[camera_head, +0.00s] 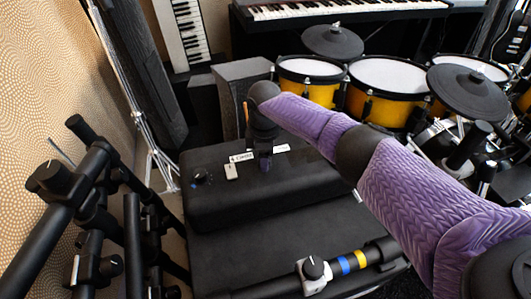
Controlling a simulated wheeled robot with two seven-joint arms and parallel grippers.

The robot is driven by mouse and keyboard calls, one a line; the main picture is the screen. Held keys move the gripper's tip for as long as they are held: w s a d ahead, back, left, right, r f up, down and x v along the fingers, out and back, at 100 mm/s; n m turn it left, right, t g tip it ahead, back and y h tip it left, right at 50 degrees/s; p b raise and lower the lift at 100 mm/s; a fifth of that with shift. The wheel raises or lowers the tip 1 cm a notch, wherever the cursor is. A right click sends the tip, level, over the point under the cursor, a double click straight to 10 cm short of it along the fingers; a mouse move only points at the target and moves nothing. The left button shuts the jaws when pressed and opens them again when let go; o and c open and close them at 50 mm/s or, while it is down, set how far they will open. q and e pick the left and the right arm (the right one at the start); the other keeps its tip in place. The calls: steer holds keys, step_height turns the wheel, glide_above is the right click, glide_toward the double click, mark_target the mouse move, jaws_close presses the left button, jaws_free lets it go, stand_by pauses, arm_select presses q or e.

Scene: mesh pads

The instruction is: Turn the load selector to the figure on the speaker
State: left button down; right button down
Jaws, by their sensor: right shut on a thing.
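A black amplifier box (310,185) lies on a larger black cabinet (300,245). My right arm, in a purple sleeve, reaches in from the right. My right gripper (265,163) points down at the top of the box and is shut on a small part there, likely the load selector. The selector is hidden by the fingers, so its setting cannot be seen. A white label (244,156) with dark print too small to read sits beside the gripper, and a small pale tag (231,171) is just left. My left gripper is not in view.
A small dark knob (201,177) is at the box's left end. Black rack bars with clamps (72,195) stand at left, and a bar with blue and yellow bands (350,262) crosses the front. Yellow drums (390,80) and keyboards stand behind.

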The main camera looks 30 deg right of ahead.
steer(key=shift+n, duration=1.9)
